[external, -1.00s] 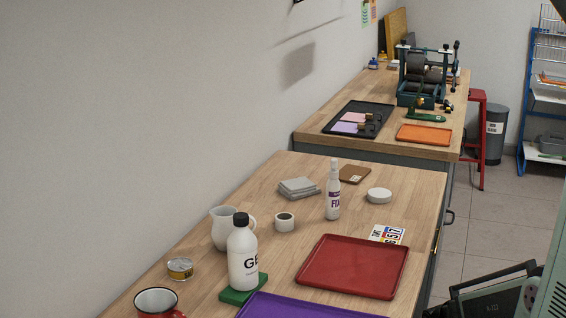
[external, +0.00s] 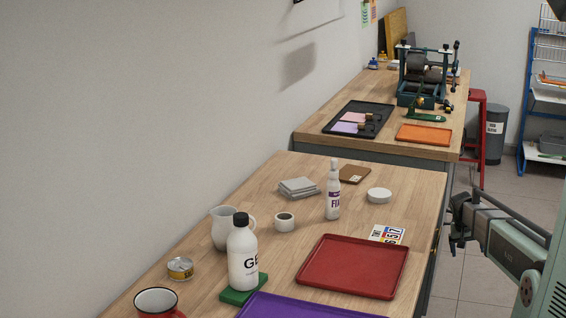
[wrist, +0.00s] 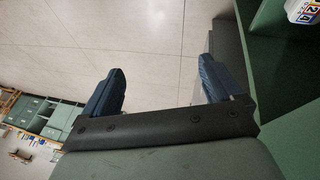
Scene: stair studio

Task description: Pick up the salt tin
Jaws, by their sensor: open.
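A small round metal tin with a yellow label (external: 180,268) stands on the near wooden table, at its left side near the wall. It looks like the salt tin, but its label is too small to read. My gripper (external: 458,228) is off the right edge of the table, far from the tin. In the wrist view my gripper (wrist: 163,84) is open and empty, with bare floor between its two blue fingers. The tin is not in the wrist view.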

